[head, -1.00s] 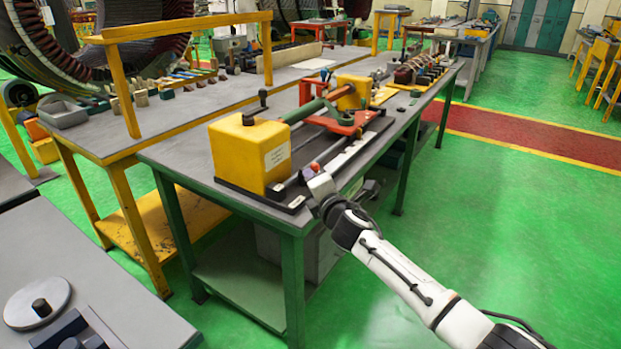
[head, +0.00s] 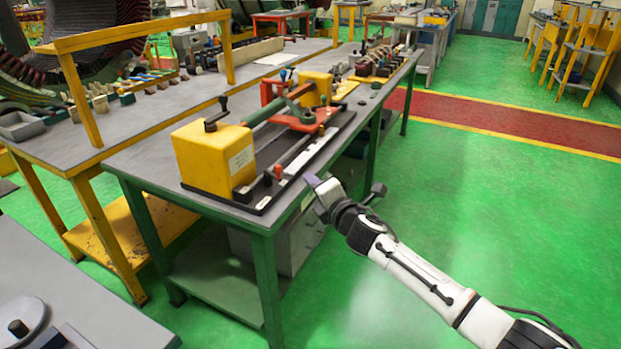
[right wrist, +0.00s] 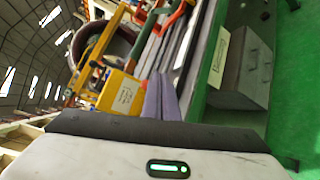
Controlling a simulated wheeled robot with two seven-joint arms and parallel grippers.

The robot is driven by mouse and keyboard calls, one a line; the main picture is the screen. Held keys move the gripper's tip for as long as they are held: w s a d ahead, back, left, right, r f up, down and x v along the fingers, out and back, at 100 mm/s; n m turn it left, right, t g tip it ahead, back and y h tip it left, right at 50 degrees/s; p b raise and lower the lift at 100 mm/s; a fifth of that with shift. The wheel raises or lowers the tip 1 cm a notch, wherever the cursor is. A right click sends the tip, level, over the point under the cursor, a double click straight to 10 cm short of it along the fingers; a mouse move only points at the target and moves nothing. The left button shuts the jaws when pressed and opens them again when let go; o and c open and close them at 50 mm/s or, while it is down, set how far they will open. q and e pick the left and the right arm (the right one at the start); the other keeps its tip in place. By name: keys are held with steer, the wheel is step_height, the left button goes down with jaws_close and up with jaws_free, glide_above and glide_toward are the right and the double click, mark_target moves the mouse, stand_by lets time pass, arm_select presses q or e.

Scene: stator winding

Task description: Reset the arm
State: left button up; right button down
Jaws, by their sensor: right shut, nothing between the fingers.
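My right gripper (head: 312,181) is at the front edge of the green-legged workbench, just right of the winding machine's near end. Its fingers are shut and empty. In the right wrist view the two purple-grey fingers (right wrist: 161,97) lie side by side. The machine has a yellow box (head: 213,160) at its near end, with a black knob on top. A green roller and a red frame (head: 300,117) sit behind the box. The machine's yellow box also shows in the right wrist view (right wrist: 122,93). My left gripper is out of view.
The green-legged bench (head: 142,157) has bare top left of the machine. A yellow-framed bench (head: 43,146) with small blocks stands at left. A grey surface is at the lower left. Open green floor (head: 480,220) lies to the right.

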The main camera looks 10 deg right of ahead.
steer(key=s+a+f+m+g, duration=0.1)
steer(key=s+f+m+g, duration=0.1)
steer(key=s+f+m, duration=0.5)
steer(key=s+a+f+m+g, duration=0.2)
steer(key=s+f+m, duration=0.1)
steer(key=s+f, duration=0.8)
steer(key=s+d+f+m+g, duration=0.1)
steer(key=s+d+f+m, duration=0.1)
steer(key=s, duration=0.7)
steer(key=s+d+f+m+g+h, duration=0.1)
steer(key=s+f+m, duration=0.3)
steer(key=s, duration=0.5)
steer(key=s+d+f+m+g, duration=0.1)
steer(key=s+d+f+m, duration=0.2)
steer(key=s+m, duration=0.4)
steer(key=s+f, duration=0.1)
steer(key=s, duration=0.2)
steer(key=shift+g, duration=0.3)
